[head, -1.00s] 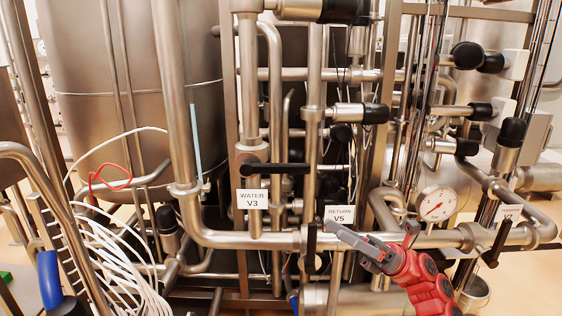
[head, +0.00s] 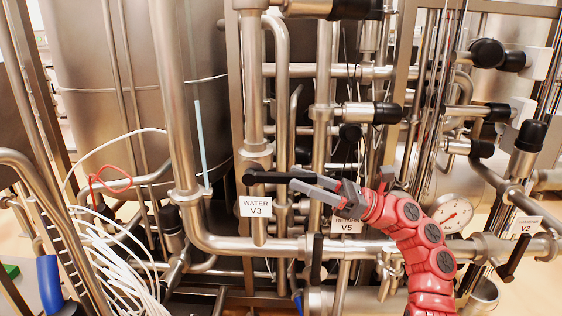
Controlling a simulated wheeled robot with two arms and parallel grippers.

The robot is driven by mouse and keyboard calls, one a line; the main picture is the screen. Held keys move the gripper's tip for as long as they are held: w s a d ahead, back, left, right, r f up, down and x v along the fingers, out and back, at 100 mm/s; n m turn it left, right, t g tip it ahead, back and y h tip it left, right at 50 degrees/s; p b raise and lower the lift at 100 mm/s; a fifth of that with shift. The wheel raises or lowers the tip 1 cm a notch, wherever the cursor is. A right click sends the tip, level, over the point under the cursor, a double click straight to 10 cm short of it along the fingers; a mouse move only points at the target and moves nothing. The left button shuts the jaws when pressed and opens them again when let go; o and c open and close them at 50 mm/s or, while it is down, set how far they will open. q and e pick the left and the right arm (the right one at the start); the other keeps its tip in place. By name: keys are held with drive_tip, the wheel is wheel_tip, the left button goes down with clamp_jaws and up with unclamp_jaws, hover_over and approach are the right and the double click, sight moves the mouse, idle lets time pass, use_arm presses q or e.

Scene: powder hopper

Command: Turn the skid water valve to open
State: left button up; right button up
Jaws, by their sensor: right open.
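The water valve V3 has a black bar handle (head: 268,177) lying level across its vertical steel pipe, above the white "WATER V3" label (head: 255,207). My right gripper (head: 293,179) comes in from the right on its red arm. Its grey fingers are open and point left. They overlap the right end of the handle in the head view, so that end is partly hidden. I cannot tell whether the fingers touch the handle. My left gripper is not in view.
The "RETURN V5" label (head: 347,227) is partly behind my right arm, with a black upright handle (head: 316,259) beside it. A pressure gauge (head: 452,213) and the V2 handle (head: 512,257) are at the right. Steel pipes crowd the skid. White cables (head: 112,262) hang at left.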

sight(285, 173)
drive_tip(key=p+x, duration=0.1)
drive_tip(key=x, duration=0.4)
drive_tip(key=shift+f, duration=0.1)
drive_tip(key=shift+c, duration=0.2)
clamp_jaws()
idle(1.1)
